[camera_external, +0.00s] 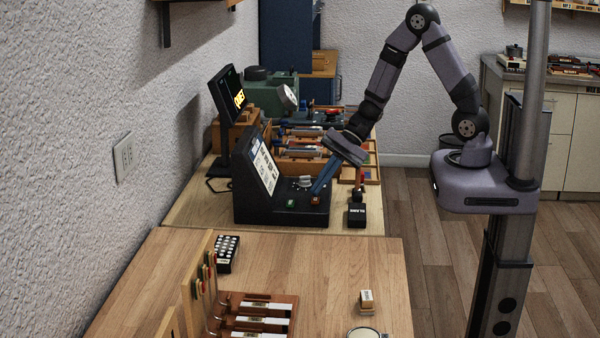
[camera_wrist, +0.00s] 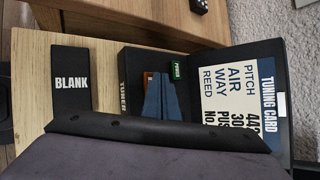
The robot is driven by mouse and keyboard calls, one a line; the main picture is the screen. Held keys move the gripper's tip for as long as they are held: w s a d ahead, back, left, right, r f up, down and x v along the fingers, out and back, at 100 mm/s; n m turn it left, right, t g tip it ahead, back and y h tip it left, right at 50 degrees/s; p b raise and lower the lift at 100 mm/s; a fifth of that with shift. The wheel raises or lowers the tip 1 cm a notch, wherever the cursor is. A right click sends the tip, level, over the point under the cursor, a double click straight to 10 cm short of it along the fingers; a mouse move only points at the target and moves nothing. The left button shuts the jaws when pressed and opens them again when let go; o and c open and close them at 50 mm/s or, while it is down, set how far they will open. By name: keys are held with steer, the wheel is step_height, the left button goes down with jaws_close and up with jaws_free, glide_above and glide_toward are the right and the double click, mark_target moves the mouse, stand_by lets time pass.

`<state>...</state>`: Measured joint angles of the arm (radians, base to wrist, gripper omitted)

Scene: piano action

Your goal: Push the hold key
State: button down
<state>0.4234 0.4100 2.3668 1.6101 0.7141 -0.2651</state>
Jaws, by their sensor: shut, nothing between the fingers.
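The black tuner (camera_external: 262,208) stands on the wooden bench, with a slanted tuning card at its back. It also shows in the wrist view (camera_wrist: 128,62). On its flat top are a green key (camera_external: 291,203), labelled POWER in the wrist view (camera_wrist: 180,71), and an orange key (camera_external: 315,200). The orange key (camera_wrist: 148,77) is partly covered by my fingers in the wrist view, and I cannot read its label; no key is legibly marked hold. My gripper (camera_external: 316,192) is shut and empty, its blue fingertips (camera_wrist: 158,76) low over the tuner beside the orange key. I cannot tell whether they touch it.
A black block marked BLANK (camera_external: 357,215) stands right of the tuner, also in the wrist view (camera_wrist: 71,80). A display reading QUIET (camera_external: 231,95) and trays with tools (camera_external: 303,150) are behind. A dark box with white buttons (camera_external: 228,254) lies on the front table.

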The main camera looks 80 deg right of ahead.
mark_target(320, 201)
steer(key=shift+f, duration=0.25)
steer(key=shift+f+b, duration=0.2)
steer(key=shift+b, duration=0.45)
steer(key=shift+r, duration=0.45)
steer(key=shift+r+p, duration=0.1)
steer(key=shift+p, duration=0.2)
step_height(320, 201, up, 6)
steer(key=p, duration=0.4)
stand_by(0.5)
